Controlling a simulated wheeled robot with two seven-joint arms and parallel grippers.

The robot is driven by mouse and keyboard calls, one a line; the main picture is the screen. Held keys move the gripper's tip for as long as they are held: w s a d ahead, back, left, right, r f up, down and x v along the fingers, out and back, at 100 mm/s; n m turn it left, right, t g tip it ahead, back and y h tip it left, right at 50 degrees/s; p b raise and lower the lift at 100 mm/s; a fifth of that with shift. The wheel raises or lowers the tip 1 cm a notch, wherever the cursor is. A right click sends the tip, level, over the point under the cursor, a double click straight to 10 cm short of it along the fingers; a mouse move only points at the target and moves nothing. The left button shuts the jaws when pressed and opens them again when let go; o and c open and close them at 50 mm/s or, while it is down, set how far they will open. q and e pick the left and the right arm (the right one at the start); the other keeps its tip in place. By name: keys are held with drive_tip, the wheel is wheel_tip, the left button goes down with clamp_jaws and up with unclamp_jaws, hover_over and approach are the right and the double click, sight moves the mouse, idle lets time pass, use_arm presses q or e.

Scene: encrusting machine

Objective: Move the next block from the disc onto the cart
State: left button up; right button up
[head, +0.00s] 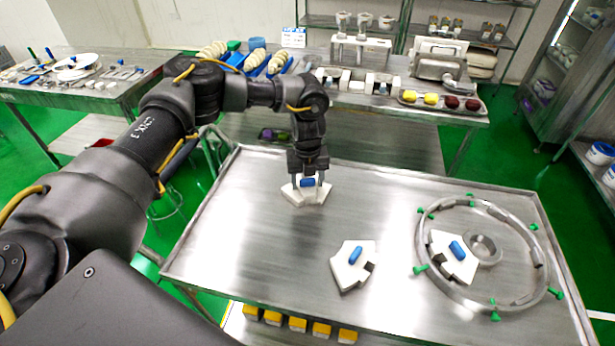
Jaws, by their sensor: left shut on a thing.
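My left gripper (308,180) points down over the far left part of the steel cart top (240,240). It is shut on the blue handle of a white block (306,197). That block is at or just above the cart surface; I cannot tell if it touches. A second white block (345,275) with a blue handle lies on the cart at front centre. A third white block (448,268) with a blue handle sits inside the ring-shaped disc (427,276), which has green knobs and lies on the right of the cart. My right gripper is not in view.
A back table (440,112) holds trays, white parts and a tray of yellow and dark red items (440,100). A left table (110,92) holds tools and plates. Yellow-topped items (297,324) sit below the cart's front edge. The cart's left front is clear.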

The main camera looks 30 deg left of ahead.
use_arm(q)
drive_tip(key=shift+f, duration=0.15)
drive_tip(key=o, duration=1.1)
drive_tip(key=shift+o, duration=0.4)
